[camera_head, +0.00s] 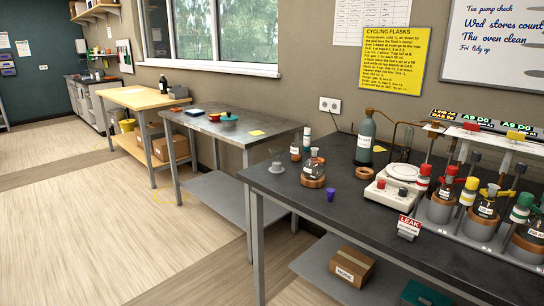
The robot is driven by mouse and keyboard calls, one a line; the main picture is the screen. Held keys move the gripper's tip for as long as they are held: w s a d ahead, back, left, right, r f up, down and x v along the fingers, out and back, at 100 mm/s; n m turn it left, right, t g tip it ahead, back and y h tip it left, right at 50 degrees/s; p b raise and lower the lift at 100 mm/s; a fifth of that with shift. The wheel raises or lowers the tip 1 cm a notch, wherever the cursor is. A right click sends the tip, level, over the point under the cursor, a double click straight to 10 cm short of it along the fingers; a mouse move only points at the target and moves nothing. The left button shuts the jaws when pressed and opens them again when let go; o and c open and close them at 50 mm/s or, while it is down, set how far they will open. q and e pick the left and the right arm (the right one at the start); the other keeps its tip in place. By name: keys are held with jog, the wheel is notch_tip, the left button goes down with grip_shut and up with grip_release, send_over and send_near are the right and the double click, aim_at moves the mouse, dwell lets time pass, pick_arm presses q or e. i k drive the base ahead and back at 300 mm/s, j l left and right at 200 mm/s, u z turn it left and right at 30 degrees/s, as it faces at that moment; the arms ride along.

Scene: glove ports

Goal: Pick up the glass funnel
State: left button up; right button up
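A small greyish, see-through object (276,162) stands near the left end of the dark bench (270,190). It may be the glass funnel, but it is too small to tell. To its right a round flask (315,166) with a dark stopper sits on a brown ring. A small purple cup-like piece (331,194) stands in front of that flask. Neither of my grippers is in view.
Brown bottles (296,148) stand behind the flask. A tall grey bottle (366,138), a white balance-like device (390,190) and a red LEAK sign (408,226) stand further right. A flask rack (500,240) fills the right end. The bench's front left is mostly clear.

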aim_at(277, 159)
jog(key=i+z, duration=0.15)
jog(key=z, duration=0.55)
jog(key=i+j+z, duration=0.5)
jog(key=j, duration=0.25)
jog(key=k+l, duration=0.05)
jog(key=k, duration=0.05)
